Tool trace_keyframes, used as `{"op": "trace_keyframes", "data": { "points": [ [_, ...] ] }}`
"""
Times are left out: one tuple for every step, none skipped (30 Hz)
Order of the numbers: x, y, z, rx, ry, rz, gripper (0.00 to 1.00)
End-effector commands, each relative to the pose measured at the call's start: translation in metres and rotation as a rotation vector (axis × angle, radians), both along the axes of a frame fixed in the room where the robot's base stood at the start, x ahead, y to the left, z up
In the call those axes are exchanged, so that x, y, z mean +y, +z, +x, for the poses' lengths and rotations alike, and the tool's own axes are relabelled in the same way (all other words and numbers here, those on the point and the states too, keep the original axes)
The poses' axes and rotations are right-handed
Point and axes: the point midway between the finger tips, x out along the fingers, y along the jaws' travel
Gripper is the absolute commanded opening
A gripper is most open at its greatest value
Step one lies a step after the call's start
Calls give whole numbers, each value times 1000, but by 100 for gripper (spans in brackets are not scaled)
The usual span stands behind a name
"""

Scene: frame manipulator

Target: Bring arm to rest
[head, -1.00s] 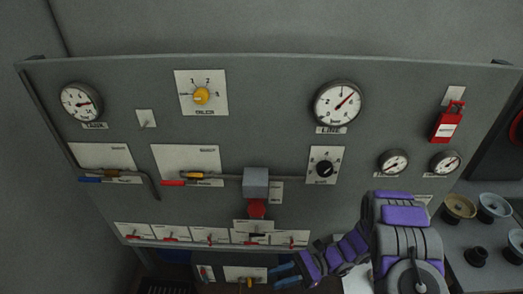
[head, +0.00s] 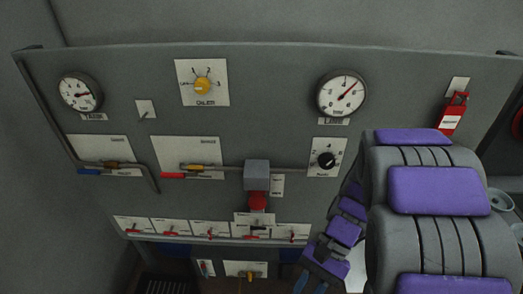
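My arm, grey with purple pads, fills the lower right of the head view. Its large upper part is close to the camera. The thinner forearm hangs down behind it toward the lower middle. My gripper (head: 312,279) is at the bottom edge, with dark bluish fingers pointing down and partly cut off. Whether the fingers are apart or together cannot be made out. I see nothing held in it. It is in front of the lower part of the panel, right of the row of small red levers (head: 210,234).
Pipes with blue and red handles run at left. A shelf at right is mostly hidden by my arm.

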Motion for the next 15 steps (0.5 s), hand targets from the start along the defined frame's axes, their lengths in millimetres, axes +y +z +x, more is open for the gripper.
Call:
{"op": "trace_keyframes", "data": {
  "points": [
    [-1, 6, -6, -41, 32, -22, 28],
    [-2, 8, -10, -61, 49, -33, 28],
    [-5, 11, -16, -89, 74, -50, 28],
    [-6, 14, -19, -112, 93, -63, 28],
    [-8, 16, -23, -134, 112, -75, 28],
    [-10, 19, -27, -164, 137, -93, 28],
    [-12, 22, -30, -188, 158, -105, 28],
    [-14, 24, -34, -208, 178, -117, 28],
    [-16, 27, -39, -238, 203, -132, 28],
    [-17, 29, -42, -261, 222, -143, 28],
    [-19, 30, -46, -283, 242, -154, 28],
    [-22, 33, -50, -314, 268, -168, 28],
    [-23, 34, -53, -339, 288, -180, 28],
    [-25, 36, -56, -362, 307, -190, 28],
    [-28, 38, -59, -394, 334, -206, 28]
  ]
}}
